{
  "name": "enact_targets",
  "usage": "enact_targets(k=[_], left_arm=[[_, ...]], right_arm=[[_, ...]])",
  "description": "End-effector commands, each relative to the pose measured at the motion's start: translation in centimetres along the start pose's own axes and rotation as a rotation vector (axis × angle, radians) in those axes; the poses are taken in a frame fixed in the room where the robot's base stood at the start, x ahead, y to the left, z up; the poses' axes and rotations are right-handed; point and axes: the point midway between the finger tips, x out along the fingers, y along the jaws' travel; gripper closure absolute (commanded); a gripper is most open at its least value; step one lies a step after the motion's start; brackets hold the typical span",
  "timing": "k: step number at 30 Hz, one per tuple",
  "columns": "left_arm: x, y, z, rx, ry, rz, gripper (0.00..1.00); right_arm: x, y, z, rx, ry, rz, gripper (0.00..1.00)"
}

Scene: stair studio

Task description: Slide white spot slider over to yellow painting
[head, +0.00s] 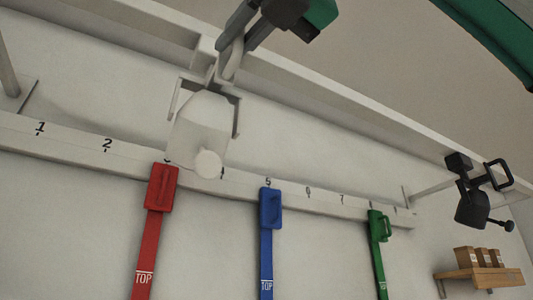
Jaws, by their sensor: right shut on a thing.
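The white spot slider (198,132) hangs from the overhead rail at the upper left, in front of the numbered strip between 2 and 4. My right gripper (240,38) reaches down from the top edge and is shut on the slider's white handle, just above the lamp body. The gripper covers part of the handle. No yellow painting is in view. My left gripper is not in view.
The overhead rail (330,105) runs down to the right, and a black spot (473,208) hangs near its far end. Below, a numbered strip (60,140) carries red (162,188), blue (270,208) and green (376,228) sliders. A wooden shelf (478,279) holds small boxes.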

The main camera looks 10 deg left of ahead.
Motion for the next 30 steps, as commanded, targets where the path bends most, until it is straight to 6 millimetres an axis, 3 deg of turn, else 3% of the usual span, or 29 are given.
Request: enact_targets(k=[4, 12, 13, 15, 25, 30], left_arm=[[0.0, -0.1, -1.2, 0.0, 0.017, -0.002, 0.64], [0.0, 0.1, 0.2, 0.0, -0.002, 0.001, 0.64], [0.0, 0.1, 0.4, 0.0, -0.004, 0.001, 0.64], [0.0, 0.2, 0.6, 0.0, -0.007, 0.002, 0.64], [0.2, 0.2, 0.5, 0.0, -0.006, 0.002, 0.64], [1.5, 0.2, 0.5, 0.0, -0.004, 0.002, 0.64]], right_arm=[[0.1, 0.5, 0.0, -0.002, -0.001, 0.001, 1.0], [0.0, 0.4, 0.1, -0.001, -0.002, 0.001, 1.0], [0.0, 0.4, 0.1, -0.001, -0.002, 0.001, 0.86], [0.0, 0.4, 0.1, -0.001, -0.002, 0.0, 0.74], [-0.3, 0.3, 0.0, -0.001, -0.002, 0.0, 0.74], [-2.5, 0.3, -0.3, 0.0, -0.005, -0.002, 0.74]])
